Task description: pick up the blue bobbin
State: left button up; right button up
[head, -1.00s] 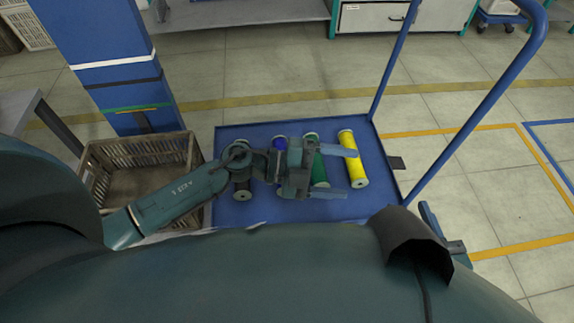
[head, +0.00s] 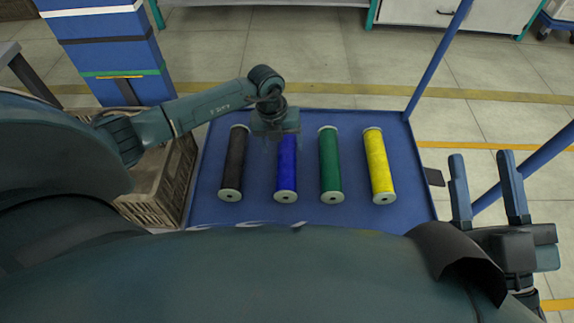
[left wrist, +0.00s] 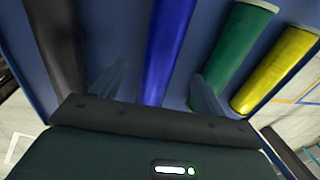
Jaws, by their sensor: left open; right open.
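The blue bobbin (head: 287,165) lies on the blue cart deck (head: 262,212), between the black and green bobbins. My left gripper (head: 276,133) is over the far end of the blue bobbin and hides that end in the head view. In the left wrist view the blue bobbin (left wrist: 168,50) runs between the two open fingers of my left gripper (left wrist: 158,88). I cannot tell how far above it the fingertips are. My right gripper (head: 487,190) is open and empty, beyond the right side of the deck.
A black bobbin (head: 234,165) lies left of the blue one. A green bobbin (head: 330,165) and a yellow bobbin (head: 379,165) lie to the right. A brown crate (head: 150,209) stands left of the cart. A blue cart handle post (head: 437,60) rises at the far right corner.

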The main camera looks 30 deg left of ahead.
pick_arm(q)
jog(key=f+b, duration=0.1)
jog(key=f, duration=0.2)
jog(key=d+f+b, duration=0.1)
jog(key=f+b, duration=0.1)
jog(key=shift+f, duration=0.4)
jog(key=shift+w+f, duration=0.1)
jog(key=shift+f, duration=0.05)
jog(key=c, duration=1.2)
pick_arm(e)
jog(key=shift+s+d+r+n+y, duration=0.1)
jog(key=shift+r+n+y, duration=1.05)
jog(key=shift+n+y, duration=0.15)
jog(key=shift+s+d+r+n+y, duration=0.1)
jog(key=shift+r+n+y, duration=1.1)
jog(key=shift+n, duration=0.2)
